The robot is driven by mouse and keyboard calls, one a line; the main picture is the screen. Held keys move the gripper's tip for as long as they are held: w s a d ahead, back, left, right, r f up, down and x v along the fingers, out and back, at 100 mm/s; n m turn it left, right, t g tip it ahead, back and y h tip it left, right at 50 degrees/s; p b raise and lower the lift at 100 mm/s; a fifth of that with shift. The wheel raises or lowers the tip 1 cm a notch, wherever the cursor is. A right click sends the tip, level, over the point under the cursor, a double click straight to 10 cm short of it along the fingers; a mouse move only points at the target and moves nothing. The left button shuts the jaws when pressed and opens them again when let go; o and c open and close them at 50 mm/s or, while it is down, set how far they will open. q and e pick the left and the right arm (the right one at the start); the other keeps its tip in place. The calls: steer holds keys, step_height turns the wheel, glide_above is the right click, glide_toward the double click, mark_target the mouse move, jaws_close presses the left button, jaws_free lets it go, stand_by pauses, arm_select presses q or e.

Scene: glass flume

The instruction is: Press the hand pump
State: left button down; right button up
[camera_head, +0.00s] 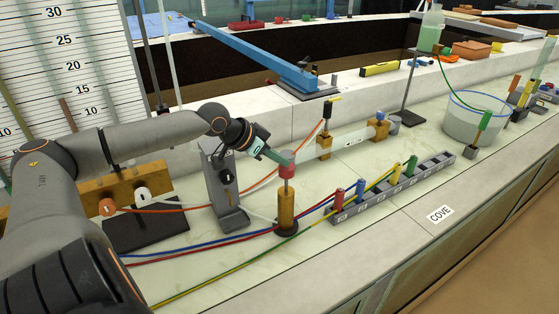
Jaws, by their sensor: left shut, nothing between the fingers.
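The hand pump stands upright on the pale bench, with a brass-coloured body (286,208), a thin rod and a red knob (287,171) on top. My left gripper (282,157) comes in from the left and is shut and empty. Its fingertips are at the top of the red knob and overlap it in the picture; I cannot tell whether they touch. My right gripper is not in view.
A grey upright block (222,188) stands left of the pump. A grey rack (345,213) with coloured plugs lies to its right. Coloured tubes run around its base. A clear bucket (472,118) stands at the far right.

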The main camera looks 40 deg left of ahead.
mark_target(280, 176)
arm_select(q)
steer(key=shift+f, duration=0.1)
step_height(280, 176, down, 4)
steer(key=shift+f+p, duration=0.2)
steer(key=shift+p, duration=0.85)
steer(key=shift+s+f, duration=0.1)
steer(key=shift+f, duration=0.3)
steer(key=shift+s, duration=0.15)
